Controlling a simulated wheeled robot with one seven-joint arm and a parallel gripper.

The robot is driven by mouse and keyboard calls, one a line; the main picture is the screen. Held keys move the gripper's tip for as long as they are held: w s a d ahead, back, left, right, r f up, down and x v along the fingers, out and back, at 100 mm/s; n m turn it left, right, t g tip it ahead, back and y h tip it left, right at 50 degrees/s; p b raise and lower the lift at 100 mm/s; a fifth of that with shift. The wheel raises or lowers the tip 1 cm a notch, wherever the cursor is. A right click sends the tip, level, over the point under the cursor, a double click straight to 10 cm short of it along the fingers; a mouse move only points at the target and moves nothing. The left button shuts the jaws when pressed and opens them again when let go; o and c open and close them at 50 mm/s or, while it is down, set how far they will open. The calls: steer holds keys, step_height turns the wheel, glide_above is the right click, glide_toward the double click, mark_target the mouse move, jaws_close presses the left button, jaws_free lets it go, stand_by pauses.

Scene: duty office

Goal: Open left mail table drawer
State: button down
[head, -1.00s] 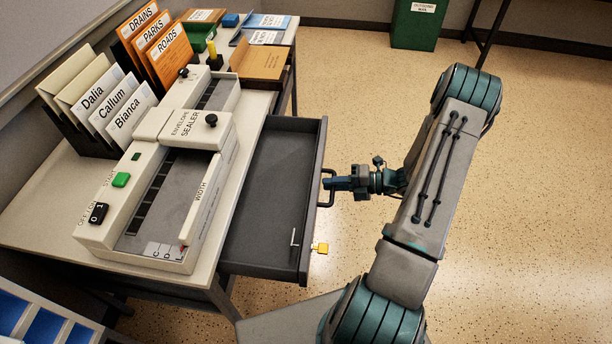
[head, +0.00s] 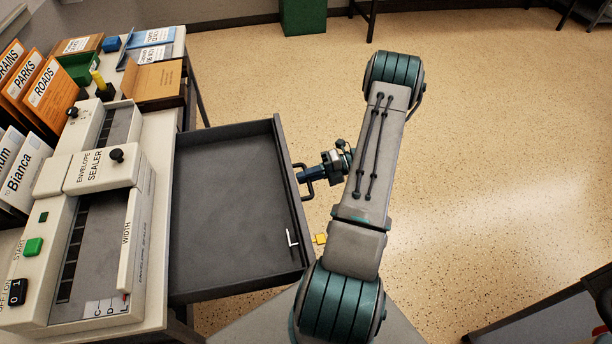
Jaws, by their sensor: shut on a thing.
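The mail table drawer (head: 228,205) is dark grey and stands pulled far out from under the right side of the table (head: 160,150). My gripper (head: 308,174) is shut on the dark drawer handle (head: 305,188) on the drawer's front face. A yellow key or tag (head: 320,239) sticks out of the front, nearer to me than the handle. My arm hides part of the floor beyond the gripper.
An envelope sealer (head: 90,200) stands on the table above the drawer. Files and trays, one a green tray (head: 80,68), fill the table's back. A green bin (head: 303,15) stands at the far wall. The floor (head: 480,150) to the right is open, with dark furniture at the lower right.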

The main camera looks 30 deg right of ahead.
steer(key=c, duration=1.6)
jaws_free()
steer(key=shift+o, duration=0.2)
steer(key=b+v, duration=0.1)
steer(key=v, duration=1.2)
steer(key=shift+d, duration=0.3)
steer(key=shift+s, duration=0.15)
